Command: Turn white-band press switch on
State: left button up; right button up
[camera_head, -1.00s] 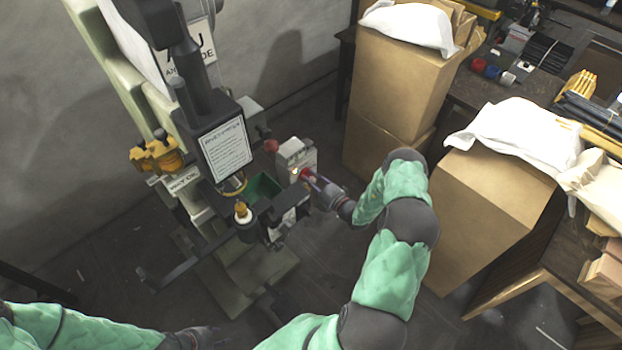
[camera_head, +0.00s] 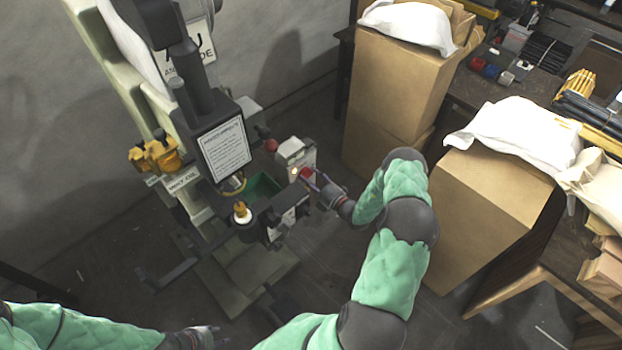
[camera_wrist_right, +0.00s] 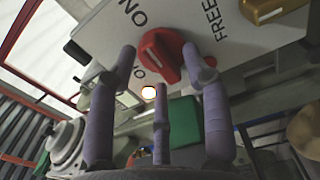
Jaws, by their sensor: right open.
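The press (camera_head: 205,110) stands at the left, with a pale column and a dark head. Its pale switch box (camera_head: 295,152) is to the right of the head. The red rotary knob (camera_head: 305,174) is on the box's near face; in the wrist view the knob (camera_wrist_right: 160,56) is beside the "ON" lettering. A small lit lamp (camera_wrist_right: 148,92) shows below it. My right gripper (camera_head: 315,182) is open at the knob. In the wrist view its fingers (camera_wrist_right: 160,75) are spread on either side of the knob; contact is unclear. My left gripper (camera_head: 212,335) is low in the head view, away from the press.
A red ball-ended handle (camera_head: 271,145) and a green tray (camera_head: 262,188) are near the switch box. Cardboard boxes (camera_head: 395,85) stand behind and to the right of my right arm, with another box (camera_head: 485,205) closer. Bare floor (camera_head: 335,255) lies below the right gripper.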

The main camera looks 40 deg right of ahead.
jog(key=s+d, duration=0.1)
jog(key=s, duration=1.1)
dwell(0.4)
